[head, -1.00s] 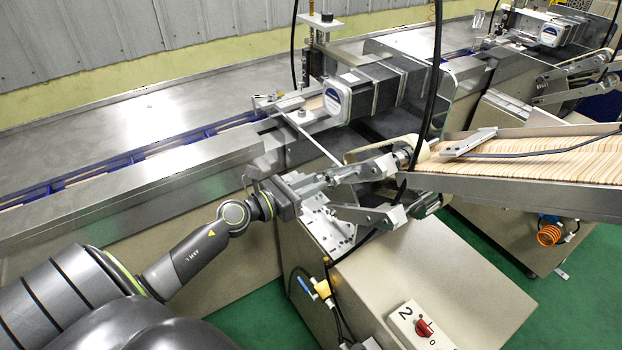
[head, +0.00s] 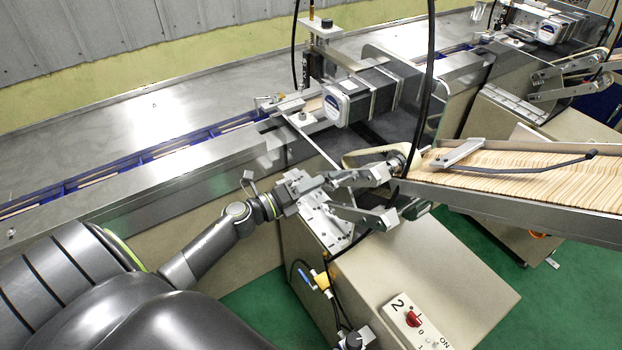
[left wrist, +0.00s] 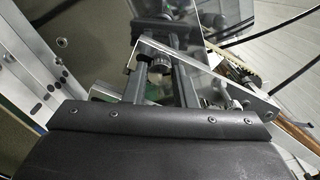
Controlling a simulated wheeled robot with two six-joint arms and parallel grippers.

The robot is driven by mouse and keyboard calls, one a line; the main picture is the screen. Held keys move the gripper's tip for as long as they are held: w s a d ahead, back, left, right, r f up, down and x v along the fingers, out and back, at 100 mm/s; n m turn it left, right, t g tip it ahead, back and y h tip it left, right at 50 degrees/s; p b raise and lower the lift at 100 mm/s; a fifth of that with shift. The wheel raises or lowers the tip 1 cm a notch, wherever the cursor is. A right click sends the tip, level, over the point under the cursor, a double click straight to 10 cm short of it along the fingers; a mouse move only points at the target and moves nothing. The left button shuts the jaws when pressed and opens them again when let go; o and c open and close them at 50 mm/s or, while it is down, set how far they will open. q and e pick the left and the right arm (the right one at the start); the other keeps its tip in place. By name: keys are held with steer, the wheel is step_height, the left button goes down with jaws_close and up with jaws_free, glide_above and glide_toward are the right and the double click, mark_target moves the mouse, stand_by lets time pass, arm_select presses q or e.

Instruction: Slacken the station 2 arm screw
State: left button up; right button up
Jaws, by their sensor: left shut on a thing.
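My left gripper (head: 322,183) reaches in from the left to the metal arms of station 2. In the left wrist view its two dark fingers (left wrist: 160,75) stand on either side of a dark ribbed knob, the arm screw (left wrist: 160,63), and are shut on it. The screw sits by a flat metal arm plate (left wrist: 205,70). In the head view the screw cannot be made out behind the gripper. The station 2 arms (head: 362,212) stand above the beige cabinet marked 2 (head: 398,303). My right gripper is not in view.
A chute full of wooden sticks (head: 540,172) comes in from the right. A motor with a white face (head: 336,104) and a black cable (head: 428,90) stand above the arms. A long steel conveyor bed (head: 130,190) runs behind. A red switch (head: 412,319) is on the cabinet.

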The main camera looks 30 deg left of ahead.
arm_select(q)
steer(key=shift+f+n+p, duration=0.1)
steer(key=shift+n+p, duration=5.05)
steer(key=shift+n, duration=3.05)
steer(key=o, duration=1)
